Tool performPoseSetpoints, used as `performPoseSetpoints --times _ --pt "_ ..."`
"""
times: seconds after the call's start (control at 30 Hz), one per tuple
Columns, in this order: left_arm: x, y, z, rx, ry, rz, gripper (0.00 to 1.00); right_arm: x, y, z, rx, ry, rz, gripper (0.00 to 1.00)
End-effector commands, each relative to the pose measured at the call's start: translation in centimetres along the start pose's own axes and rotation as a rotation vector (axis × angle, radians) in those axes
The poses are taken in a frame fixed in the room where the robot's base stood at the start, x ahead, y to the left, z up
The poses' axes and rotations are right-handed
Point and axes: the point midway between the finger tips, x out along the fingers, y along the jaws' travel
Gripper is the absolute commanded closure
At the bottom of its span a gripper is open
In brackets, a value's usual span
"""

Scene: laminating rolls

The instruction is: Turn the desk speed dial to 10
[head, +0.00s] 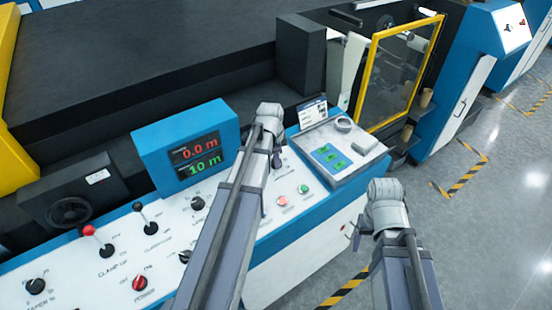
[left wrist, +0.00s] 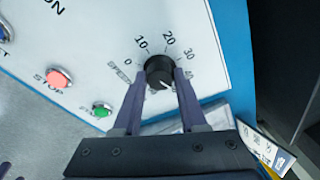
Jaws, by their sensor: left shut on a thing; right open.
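The speed dial (left wrist: 159,71) is a round black knob on the white panel, with printed marks 0, 10, 20 and 30 around it in the left wrist view. My left gripper (left wrist: 160,82) has one finger on each side of the knob and is shut on it. A small pale mark shows on the knob's lower part, away from the 10, but its exact reading is unclear. In the head view my left gripper (head: 272,130) is over the right part of the panel and its arm hides the dial. My right gripper (head: 385,205) is right of the desk; its fingers are barely visible.
A blue display box (head: 190,150) reads 0.0 m in red and 10 m in green. A pink stop button (left wrist: 60,78) and a green button (left wrist: 101,110) are near the dial. A red-knobbed lever (head: 97,240) stands at left. A yellow-framed guard (head: 400,75) is behind.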

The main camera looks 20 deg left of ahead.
Motion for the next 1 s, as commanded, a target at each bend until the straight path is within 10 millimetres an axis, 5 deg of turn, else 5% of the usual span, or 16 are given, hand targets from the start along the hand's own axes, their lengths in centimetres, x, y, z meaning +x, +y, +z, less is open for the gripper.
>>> performPoseSetpoints --times 1.0 --pt "0.05 0.42 -0.2 -0.947 -0.002 -0.168 1.0 0.7 -0.07 -0.04 0.0 0.0 0.0 0.29"
